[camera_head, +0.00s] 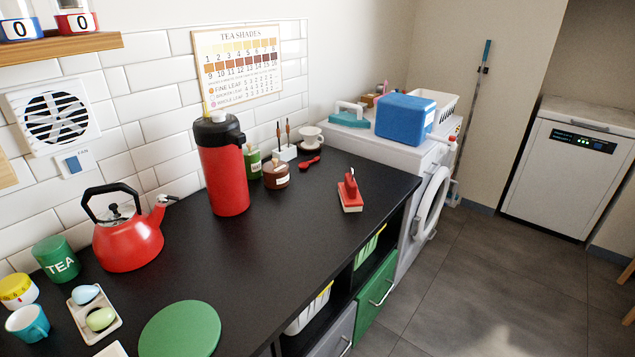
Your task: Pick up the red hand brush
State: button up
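The red hand brush (350,193) sits on the black countertop (270,260), near its right end and close to the front edge. It has a red upright handle and a red body with a pale strip along its lower edge. It stands clear of its neighbours, with a red spoon (309,163) behind it to the left. My gripper is not in view.
A tall red flask (221,165) stands left of the brush. A brown pot (275,174) and a white cup (311,137) are behind. A red kettle (128,230) is far left. A washing machine (385,150) adjoins the counter's right end. Floor (480,280) in front is clear.

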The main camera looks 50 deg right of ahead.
aim_at(351, 197)
jog(key=k+l+u, duration=0.15)
jog(key=l, duration=0.25)
jog(key=l+u, duration=0.15)
jog(key=l, duration=0.2)
jog(key=k+l+u, duration=0.15)
jog(key=l, duration=0.2)
jog(key=k+l+u, duration=0.15)
jog(key=l, duration=0.2)
jog(key=k, duration=0.05)
